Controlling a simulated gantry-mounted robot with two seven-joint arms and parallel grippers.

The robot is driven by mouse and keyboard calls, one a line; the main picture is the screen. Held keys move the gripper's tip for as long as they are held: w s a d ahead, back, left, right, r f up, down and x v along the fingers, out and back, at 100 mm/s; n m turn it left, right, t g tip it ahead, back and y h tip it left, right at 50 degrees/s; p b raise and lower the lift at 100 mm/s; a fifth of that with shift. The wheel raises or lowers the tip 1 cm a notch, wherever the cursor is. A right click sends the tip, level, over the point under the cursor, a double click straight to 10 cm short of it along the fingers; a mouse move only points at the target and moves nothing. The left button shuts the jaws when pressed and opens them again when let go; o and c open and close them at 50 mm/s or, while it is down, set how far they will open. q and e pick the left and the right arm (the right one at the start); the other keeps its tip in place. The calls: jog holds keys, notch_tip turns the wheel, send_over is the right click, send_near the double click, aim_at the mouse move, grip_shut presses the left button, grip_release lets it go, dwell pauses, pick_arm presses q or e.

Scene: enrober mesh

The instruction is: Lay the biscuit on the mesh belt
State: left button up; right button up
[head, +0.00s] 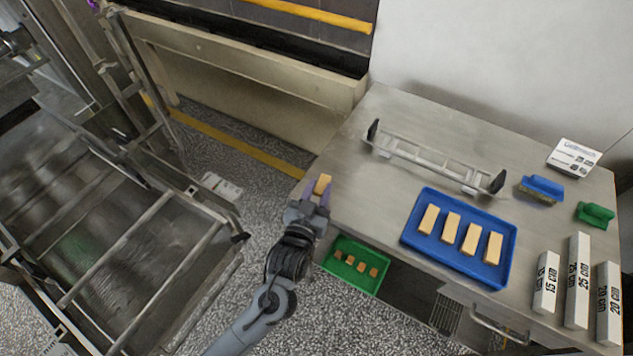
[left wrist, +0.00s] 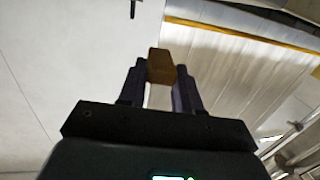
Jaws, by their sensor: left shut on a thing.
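My left gripper (head: 315,196) is shut on a biscuit (head: 322,184), a tan block held between its fingertips. It is at the left edge of the table in the head view, above the gap towards the machine. In the left wrist view the biscuit (left wrist: 161,66) shows between the two dark fingers of the left gripper (left wrist: 160,85). The mesh belt (head: 85,235) appears to be the greyish surface with crossbars in the metal machine at the left, well apart from the gripper. Several more biscuits lie in a blue tray (head: 409,238). My right gripper is not in view.
A green tray (head: 375,287) with brown pieces sits lower, below the table edge. Speckled floor separates table and machine.

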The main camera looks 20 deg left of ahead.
pick_arm(q)
jog(key=s+d+r+p, duration=0.1)
jog(key=s+d+r, duration=0.2)
jog(key=s, duration=0.4)
jog(key=a, duration=0.9)
notch_tip(320, 180, up, 23)
jog(key=s+p, duration=0.3)
jog(key=p, duration=3)
jog(key=w+d+f+b, duration=0.1)
jog(key=d+f+b, duration=0.3)
jog(key=f+b, duration=0.7)
jog(key=w+d+f+b, duration=0.2)
jog(key=d+f+b, duration=0.3)
jog(key=b, duration=1.6)
notch_tip(320, 180, down, 6)
jog(key=shift+w+d+r+b, duration=0.15)
jog(key=shift+w+d+b, duration=0.1)
jog(key=shift+b, duration=0.15)
